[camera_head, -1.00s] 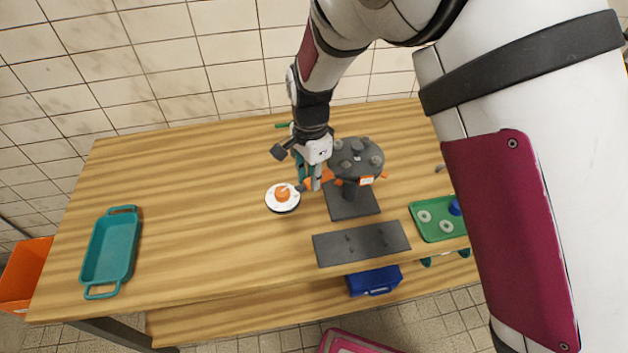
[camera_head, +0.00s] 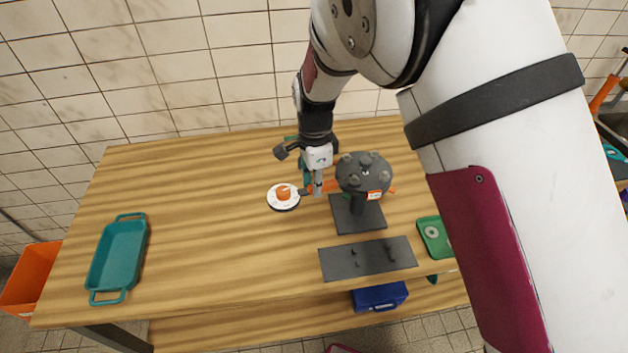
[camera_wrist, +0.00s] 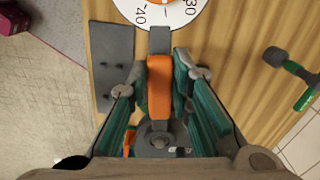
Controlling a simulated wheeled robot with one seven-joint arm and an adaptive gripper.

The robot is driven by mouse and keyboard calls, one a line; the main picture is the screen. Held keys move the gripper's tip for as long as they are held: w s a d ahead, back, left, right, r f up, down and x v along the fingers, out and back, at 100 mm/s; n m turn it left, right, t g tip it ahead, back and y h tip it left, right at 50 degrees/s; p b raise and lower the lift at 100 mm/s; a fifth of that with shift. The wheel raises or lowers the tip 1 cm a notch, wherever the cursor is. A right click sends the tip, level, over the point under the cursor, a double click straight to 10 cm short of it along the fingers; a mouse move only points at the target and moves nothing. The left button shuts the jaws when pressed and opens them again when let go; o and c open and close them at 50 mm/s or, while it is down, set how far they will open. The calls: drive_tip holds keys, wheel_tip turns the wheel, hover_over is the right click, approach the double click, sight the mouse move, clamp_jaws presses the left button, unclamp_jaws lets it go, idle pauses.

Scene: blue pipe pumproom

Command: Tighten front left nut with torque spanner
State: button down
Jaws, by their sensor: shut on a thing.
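My gripper (camera_head: 317,184) is shut on the torque spanner. The spanner's orange handle (camera_wrist: 160,88) lies between the teal finger pads in the wrist view, with a grey end pointing to the dial. In the head view its orange part (camera_head: 330,186) reaches toward the round grey flange (camera_head: 364,168), which stands on a dark base and carries several nuts. The front left nut (camera_head: 354,180) is on the flange's near left side. I cannot tell whether the spanner touches it. The white dial (camera_head: 272,203) with an orange knob sits left of my gripper.
A dark plate (camera_head: 340,262) lies at the table's front edge. A green tray (camera_head: 428,226) on the right is partly behind my arm. A teal tray (camera_head: 118,255) is at the far left, and the table between is clear. A mallet (camera_wrist: 290,75) lies right in the wrist view.

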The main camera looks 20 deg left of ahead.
drive_tip(key=shift+s+d+n, duration=0.35)
drive_tip(key=shift+n, duration=0.25)
drive_tip(key=shift+r, duration=0.4)
drive_tip(key=shift+r, duration=1.65)
